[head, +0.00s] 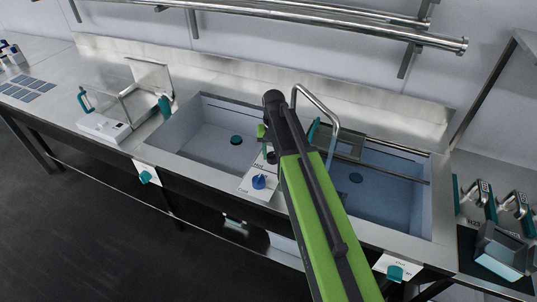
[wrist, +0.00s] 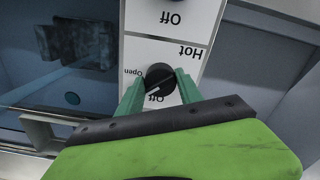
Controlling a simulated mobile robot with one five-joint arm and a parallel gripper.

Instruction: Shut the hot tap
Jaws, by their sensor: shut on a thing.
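The hot tap is a round black knob (wrist: 159,77) on a white panel (wrist: 196,22) marked Hot, Open and Off, upside down in the wrist view. A pale pointer line on the knob slants to the lower left, between the Open and Off marks. My gripper (wrist: 158,80) is shut on the knob, with one teal finger on each side. In the head view my green arm reaches over the sink edge to the panel, and my gripper (head: 266,143) and arm hide most of the hot knob.
A blue knob (head: 259,182) sits on the same panel, nearer the front edge. The sink has a left basin (head: 205,140) and a right basin (head: 395,205). A curved spout (head: 325,112) rises just right of my arm. Metal rails (head: 350,28) run above.

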